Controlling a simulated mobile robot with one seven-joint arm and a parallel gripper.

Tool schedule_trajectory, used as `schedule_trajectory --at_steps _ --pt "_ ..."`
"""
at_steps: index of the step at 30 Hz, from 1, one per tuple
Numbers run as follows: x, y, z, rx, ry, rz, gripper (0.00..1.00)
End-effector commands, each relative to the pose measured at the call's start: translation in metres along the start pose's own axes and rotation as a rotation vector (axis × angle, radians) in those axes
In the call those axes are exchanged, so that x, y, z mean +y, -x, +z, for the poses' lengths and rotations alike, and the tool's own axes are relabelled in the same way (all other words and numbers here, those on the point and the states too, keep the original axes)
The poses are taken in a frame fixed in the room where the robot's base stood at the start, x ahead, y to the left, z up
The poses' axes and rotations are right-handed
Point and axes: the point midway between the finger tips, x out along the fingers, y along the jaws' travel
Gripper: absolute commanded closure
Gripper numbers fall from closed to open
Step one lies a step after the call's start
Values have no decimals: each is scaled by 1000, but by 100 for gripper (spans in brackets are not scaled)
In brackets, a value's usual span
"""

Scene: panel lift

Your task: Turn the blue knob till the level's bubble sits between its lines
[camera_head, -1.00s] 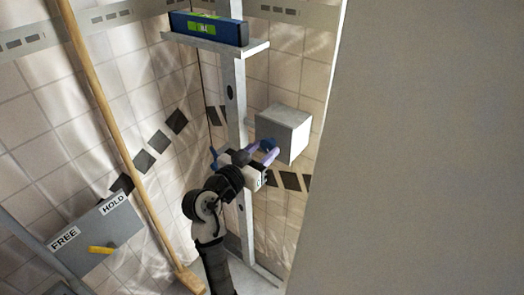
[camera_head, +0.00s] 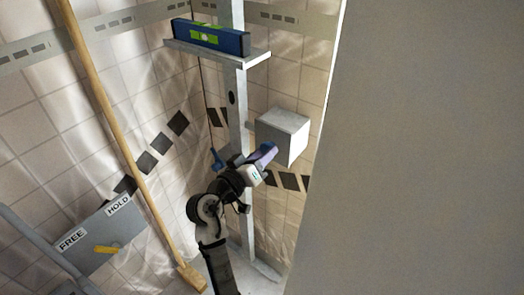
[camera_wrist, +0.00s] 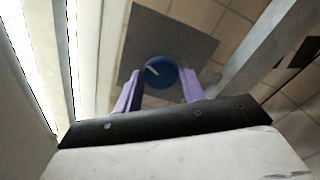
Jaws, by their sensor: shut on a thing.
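The blue knob (camera_wrist: 160,72), with a pale mark on its face, sits between the two purple fingers of my gripper (camera_wrist: 158,92) in the wrist view. My gripper is shut on it. The blue level (camera_head: 225,41) with a green middle (camera_head: 209,37) lies on the shelf (camera_head: 258,58) at the top of the post. In the picture its right end is lower than its left. The bubble and its lines are too small to read.
A pale grey box (camera_head: 283,133) stands right of the post (camera_head: 238,110). A blue handle (camera_head: 217,160) is left of the post. A wooden pole (camera_head: 110,115) leans at left. A FREE/HOLD panel (camera_head: 88,236) has a yellow lever (camera_head: 107,250). A grey wall (camera_head: 430,150) fills the right.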

Motion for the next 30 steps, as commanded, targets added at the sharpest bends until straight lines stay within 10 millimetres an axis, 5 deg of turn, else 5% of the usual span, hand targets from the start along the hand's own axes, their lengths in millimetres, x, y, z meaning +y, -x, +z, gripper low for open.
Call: schedule_trajectory --at_steps 22,23,27,30 --pt "0 0 0 -1 104 1 83" --pt "0 0 0 -1 104 1 59" --pt "0 0 0 0 103 0 41" --pt "0 0 0 0 103 0 40"
